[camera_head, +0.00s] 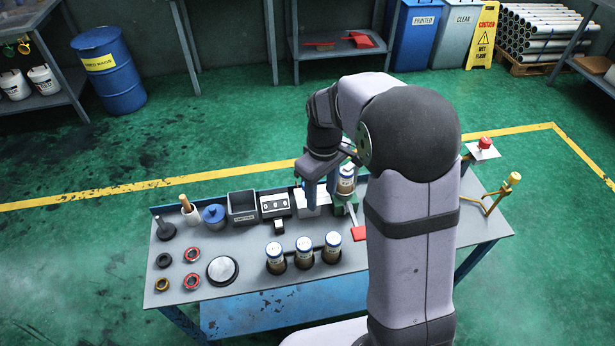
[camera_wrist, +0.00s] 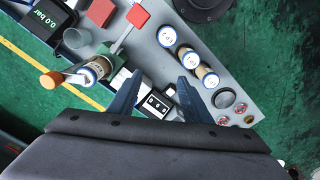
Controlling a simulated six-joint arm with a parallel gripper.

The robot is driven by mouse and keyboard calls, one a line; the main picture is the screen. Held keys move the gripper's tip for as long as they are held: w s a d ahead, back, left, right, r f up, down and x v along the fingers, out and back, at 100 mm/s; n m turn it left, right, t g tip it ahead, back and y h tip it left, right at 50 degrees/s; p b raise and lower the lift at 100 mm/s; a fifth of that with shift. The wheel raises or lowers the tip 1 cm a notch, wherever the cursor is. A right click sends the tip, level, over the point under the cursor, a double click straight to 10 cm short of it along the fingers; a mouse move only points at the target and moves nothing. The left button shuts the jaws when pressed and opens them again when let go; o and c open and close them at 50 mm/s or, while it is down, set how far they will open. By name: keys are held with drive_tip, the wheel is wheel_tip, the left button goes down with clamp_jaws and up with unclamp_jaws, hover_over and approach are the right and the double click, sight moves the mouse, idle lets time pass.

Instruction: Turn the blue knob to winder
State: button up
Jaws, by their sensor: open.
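My gripper (camera_head: 317,203) is over the back edge of the workbench, pointing down, with its blue fingers apart and nothing visibly held. In the wrist view, the gripper (camera_wrist: 160,76) shows two spread fingers with part of the bench between them. A white box (camera_head: 311,209) sits right under the fingers. A black and white box with three dots (camera_head: 275,205) stands just left of the white box. It also shows between the fingers in the wrist view (camera_wrist: 157,103). No winder label is readable.
A canister (camera_head: 346,180) stands in a green holder just right of the fingers, beside a red-ended lever (camera_head: 359,233). Several canisters (camera_head: 304,250) stand in front. The bench's (camera_head: 245,280) front left is partly clear.

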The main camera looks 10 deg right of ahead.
drive_tip(key=w+n, duration=0.2)
drive_tip(key=w, duration=0.2)
drive_tip(key=w+f+n+p, duration=0.1)
drive_tip(key=w+n, duration=0.1)
drive_tip(key=w, duration=0.2)
drive_tip(key=w+a+f+n, duration=0.1)
drive_tip(key=w, duration=0.3)
drive_tip(key=shift+w+f+n, duration=0.2)
drive_tip(key=shift+f+n, duration=0.05)
drive_tip(key=shift+n, duration=0.15)
drive_tip(key=shift+d+f+p, duration=0.1)
drive_tip(key=shift+f+p, duration=1.4)
drive_tip(key=shift+f, duration=2.15)
drive_tip(key=shift+c, duration=0.7)
drive_tip(key=c, duration=0.9)
